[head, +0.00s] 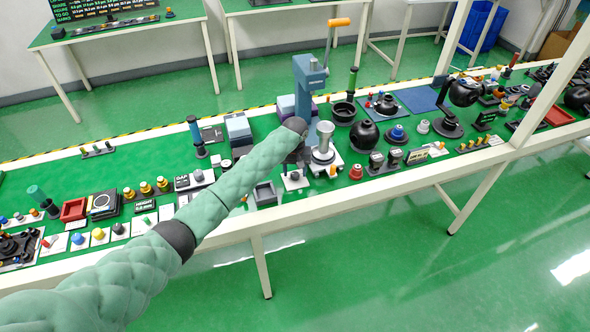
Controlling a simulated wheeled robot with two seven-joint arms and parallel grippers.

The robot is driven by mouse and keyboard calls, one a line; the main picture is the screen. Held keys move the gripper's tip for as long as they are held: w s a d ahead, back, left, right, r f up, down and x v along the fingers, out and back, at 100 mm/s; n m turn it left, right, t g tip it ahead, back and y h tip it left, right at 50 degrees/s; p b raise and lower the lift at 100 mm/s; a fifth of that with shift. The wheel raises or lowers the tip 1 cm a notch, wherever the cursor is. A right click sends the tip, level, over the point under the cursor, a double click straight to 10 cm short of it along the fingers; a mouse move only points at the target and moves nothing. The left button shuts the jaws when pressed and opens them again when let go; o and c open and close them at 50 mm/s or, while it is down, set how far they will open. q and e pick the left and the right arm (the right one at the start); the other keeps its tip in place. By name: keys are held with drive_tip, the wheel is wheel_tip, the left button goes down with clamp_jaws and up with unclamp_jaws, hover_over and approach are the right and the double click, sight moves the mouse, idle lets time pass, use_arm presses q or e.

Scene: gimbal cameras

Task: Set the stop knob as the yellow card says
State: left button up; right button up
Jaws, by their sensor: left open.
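My left arm reaches in from the left, and its gripper (297,162) is over the front part of the bench, close to a blue lever press (304,85). The gripper is open; its fingers are small and dark here. Just below it is a white plate (295,182) with a small dark knob; I cannot tell whether this is the stop knob. A silver cylinder on a white base (325,152) stands just right of the gripper. A small card with pale yellow marking (417,157) stands further right; its writing is too small to read. My right gripper is not in view.
The long green bench (240,212) is crowded. A black round pot (364,135) stands behind to the right. A red tray (74,210) lies far left.

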use_arm(q)
drive_tip(key=shift+f, duration=0.4)
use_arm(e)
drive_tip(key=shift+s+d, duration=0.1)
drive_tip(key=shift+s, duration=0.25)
use_arm(q)
drive_tip(key=shift+c, duration=0.4)
drive_tip(key=c, duration=0.9)
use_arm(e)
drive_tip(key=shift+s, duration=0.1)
